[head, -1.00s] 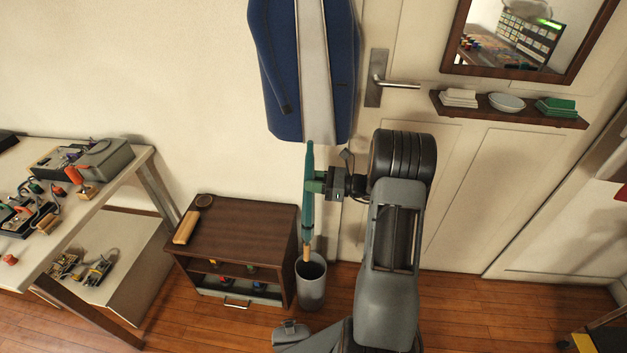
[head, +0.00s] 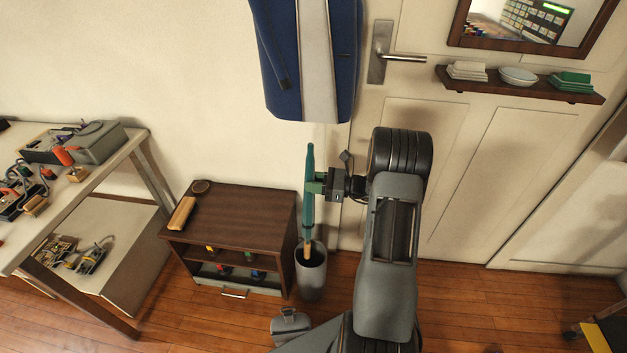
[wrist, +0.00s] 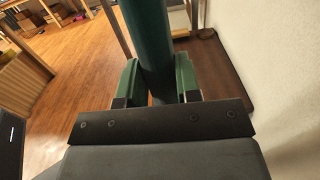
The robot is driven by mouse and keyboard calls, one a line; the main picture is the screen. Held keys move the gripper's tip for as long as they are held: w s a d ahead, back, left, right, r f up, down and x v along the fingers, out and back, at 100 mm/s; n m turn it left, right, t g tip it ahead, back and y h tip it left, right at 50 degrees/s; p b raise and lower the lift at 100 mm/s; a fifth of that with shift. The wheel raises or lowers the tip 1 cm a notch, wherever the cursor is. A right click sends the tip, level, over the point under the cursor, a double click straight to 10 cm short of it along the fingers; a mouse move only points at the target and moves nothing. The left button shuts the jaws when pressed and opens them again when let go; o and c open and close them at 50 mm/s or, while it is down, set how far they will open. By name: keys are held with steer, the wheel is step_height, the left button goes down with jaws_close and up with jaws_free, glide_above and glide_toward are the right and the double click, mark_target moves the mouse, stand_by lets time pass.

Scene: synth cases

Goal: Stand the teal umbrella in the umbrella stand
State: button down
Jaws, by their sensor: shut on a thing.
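The teal umbrella (head: 309,200) is upright in the head view, with its wooden end (head: 307,250) pointing down. My gripper (head: 316,185) is shut on its shaft from the right side. In the wrist view the umbrella (wrist: 148,35) runs between the two green fingers of my gripper (wrist: 156,80). The umbrella stand (head: 311,277) is a grey cylinder on the floor. The wooden end shows against the stand's dark opening; I cannot tell how far inside it is.
A dark wooden cabinet (head: 240,212) stands close to the left of the stand. A blue coat (head: 285,60) hangs above. A shelf (head: 520,88) with small items is on the door at right. A cluttered workbench (head: 130,150) is at far left.

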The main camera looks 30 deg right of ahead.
step_height(320, 180, down, 15)
steer(key=b, duration=0.9)
stand_by(0.4)
stand_by(0.5)
steer(key=c, duration=0.7)
jaws_free()
steer(key=shift+c, duration=0.2)
steer(key=p+v, duration=0.1)
steer(key=v, duration=1.2)
steer(key=shift+s+d+p, duration=0.25)
steer(key=shift+d+p, duration=0.05)
steer(key=shift+p, duration=0.05)
